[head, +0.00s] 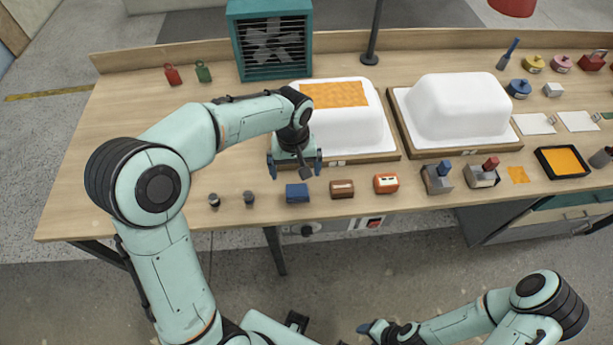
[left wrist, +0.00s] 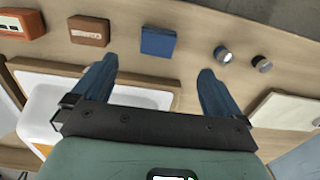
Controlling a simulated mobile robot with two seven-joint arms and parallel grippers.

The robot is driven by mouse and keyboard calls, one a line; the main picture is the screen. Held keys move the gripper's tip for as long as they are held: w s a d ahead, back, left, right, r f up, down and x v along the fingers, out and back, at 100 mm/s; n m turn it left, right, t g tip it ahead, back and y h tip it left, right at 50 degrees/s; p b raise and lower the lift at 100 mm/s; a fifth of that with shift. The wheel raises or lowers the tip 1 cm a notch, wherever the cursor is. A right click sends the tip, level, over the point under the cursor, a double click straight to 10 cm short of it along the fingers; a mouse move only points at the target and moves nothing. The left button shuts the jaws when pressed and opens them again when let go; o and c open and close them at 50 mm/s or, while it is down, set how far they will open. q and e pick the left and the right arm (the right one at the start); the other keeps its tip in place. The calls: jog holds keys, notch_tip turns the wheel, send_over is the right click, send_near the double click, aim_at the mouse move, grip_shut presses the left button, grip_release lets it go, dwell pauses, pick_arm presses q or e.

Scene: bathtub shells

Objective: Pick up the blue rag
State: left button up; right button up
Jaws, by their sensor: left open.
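The blue rag (head: 297,192) is a small, flat, dark blue folded block near the table's front edge. It also shows in the left wrist view (left wrist: 158,41), beyond the fingertips and roughly centred between them. My left gripper (head: 295,168) points down over the table just behind the rag, with its blue fingers spread; in the left wrist view (left wrist: 158,68) nothing is between them. The rag is apart from the fingers. My right gripper (head: 372,329) is low at the bottom of the head view, away from the table, and its fingers are not clear.
A brown block (head: 342,188) and an orange-white box (head: 386,183) stand right of the rag. Two small dark-capped items, one a jar (head: 214,200), stand left. A white tub shell (head: 350,132) with an orange cloth (head: 333,94) is close behind my left gripper.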

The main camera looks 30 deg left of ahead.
pick_arm(q)
send_over(297, 192)
jog(key=s, duration=0.1)
notch_tip(297, 192, down, 8)
jog(key=shift+r+b, duration=0.1)
jog(key=shift+b, duration=0.2)
jog(key=f, duration=0.2)
jog(key=w+f, duration=0.1)
jog(key=f, duration=0.2)
jog(key=shift+f, duration=0.3)
pick_arm(e)
jog(key=shift+s+f, duration=0.15)
jog(key=shift+s, duration=0.1)
pick_arm(q)
jog(key=c, duration=1)
jog(key=shift+r, duration=0.15)
notch_tip(297, 192, up, 20)
jog(key=shift+f+p, duration=0.1)
jog(key=shift+p, duration=0.85)
pick_arm(e)
jog(key=shift+w+r, duration=0.75)
jog(key=shift+r, duration=0.3)
